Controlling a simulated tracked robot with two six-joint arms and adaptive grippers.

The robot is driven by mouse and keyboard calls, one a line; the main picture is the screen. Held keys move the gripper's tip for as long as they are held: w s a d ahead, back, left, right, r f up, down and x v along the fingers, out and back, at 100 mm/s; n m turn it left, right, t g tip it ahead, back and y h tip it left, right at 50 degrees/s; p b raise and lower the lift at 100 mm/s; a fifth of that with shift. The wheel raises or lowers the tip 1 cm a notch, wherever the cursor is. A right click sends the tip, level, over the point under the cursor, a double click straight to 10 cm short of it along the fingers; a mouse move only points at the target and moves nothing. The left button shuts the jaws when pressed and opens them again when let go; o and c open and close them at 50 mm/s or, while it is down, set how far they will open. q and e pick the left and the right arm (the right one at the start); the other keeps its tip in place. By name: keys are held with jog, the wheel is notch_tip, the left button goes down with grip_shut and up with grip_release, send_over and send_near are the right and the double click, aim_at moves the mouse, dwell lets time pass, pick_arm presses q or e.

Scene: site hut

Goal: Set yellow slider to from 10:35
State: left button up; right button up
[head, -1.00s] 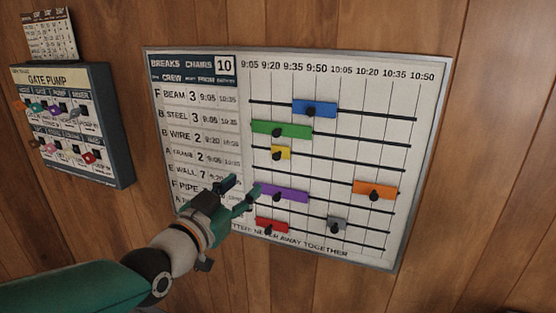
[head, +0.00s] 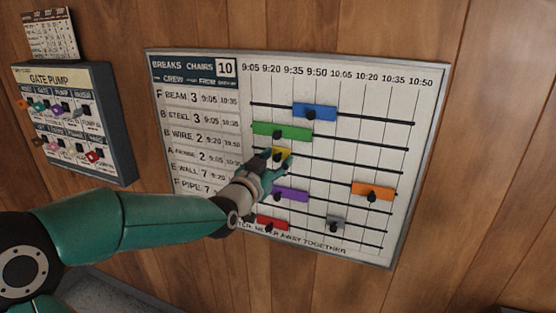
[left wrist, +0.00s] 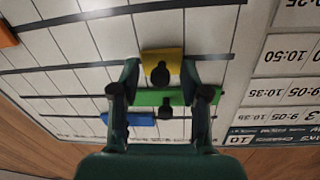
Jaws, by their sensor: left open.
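The yellow slider (head: 284,154) with a black knob sits near the left end of its rail on the white wall board (head: 345,215), just below the green slider. It also shows in the left wrist view (left wrist: 160,64), which sees the board upside down. My left gripper (head: 268,163) is open at the board. In the left wrist view its fingers (left wrist: 160,72) stand on either side of the yellow slider, with gaps; I cannot tell whether they touch the board. The 10:35 label (head: 394,74) is in the top row, toward the right. My right gripper is not in view.
The green slider (head: 282,130) and blue slider (head: 315,112) are above; the purple slider (head: 291,194), orange slider (head: 373,190), red slider (head: 273,223) and grey slider (head: 337,222) are below. The yellow slider's rail is clear to its right. A gate pump panel (head: 75,120) hangs left.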

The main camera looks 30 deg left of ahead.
pick_arm(q)
grip_shut()
